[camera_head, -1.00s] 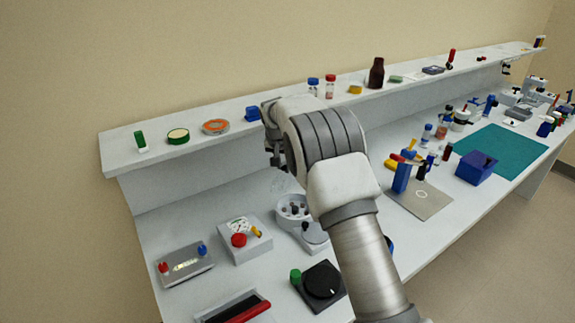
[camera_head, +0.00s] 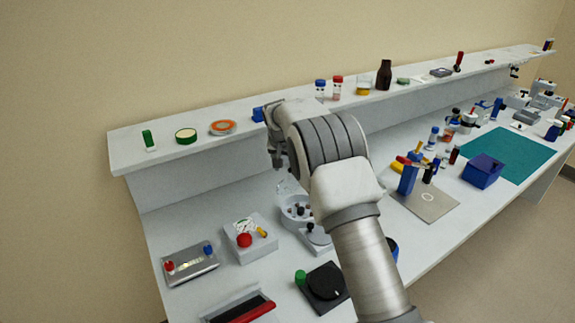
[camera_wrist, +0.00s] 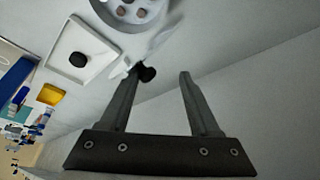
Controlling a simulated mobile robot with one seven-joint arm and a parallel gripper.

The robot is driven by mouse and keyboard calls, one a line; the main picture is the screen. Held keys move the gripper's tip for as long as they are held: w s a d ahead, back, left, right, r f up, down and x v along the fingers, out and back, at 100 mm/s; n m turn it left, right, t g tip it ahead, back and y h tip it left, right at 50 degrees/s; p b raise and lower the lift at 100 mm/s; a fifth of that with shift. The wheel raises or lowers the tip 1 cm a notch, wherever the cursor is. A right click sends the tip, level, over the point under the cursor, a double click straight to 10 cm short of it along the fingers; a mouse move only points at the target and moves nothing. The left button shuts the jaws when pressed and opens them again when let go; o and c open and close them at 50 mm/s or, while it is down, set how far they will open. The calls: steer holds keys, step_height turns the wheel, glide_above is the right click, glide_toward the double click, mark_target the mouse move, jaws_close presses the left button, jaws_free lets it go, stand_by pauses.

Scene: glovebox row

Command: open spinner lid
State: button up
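The spinner (camera_head: 318,240) is a pale unit with a round rotor bowl, standing on the bench below my gripper (camera_head: 277,158). In the wrist view its rotor (camera_wrist: 138,12) is exposed at the top, beside a black round button (camera_wrist: 79,59). A clear lid (camera_wrist: 156,43) stands tilted up at the bowl's edge, with a black knob (camera_wrist: 147,74). The lid shows faintly in the head view (camera_head: 287,184). My gripper (camera_wrist: 160,77) is open; its left fingertip overlaps the knob in the picture, and contact cannot be told. The right finger is apart from it.
A shelf (camera_head: 190,152) with small jars and bottles runs behind the spinner. A gauge box (camera_head: 250,240) stands left of it and a black dial unit (camera_head: 325,285) in front. A blue block (camera_head: 408,180) stands on a plate to the right.

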steer(key=shift+d+f, duration=0.1)
stand_by(0.4)
steer(key=v, duration=1.7)
steer(key=shift+r, duration=0.3)
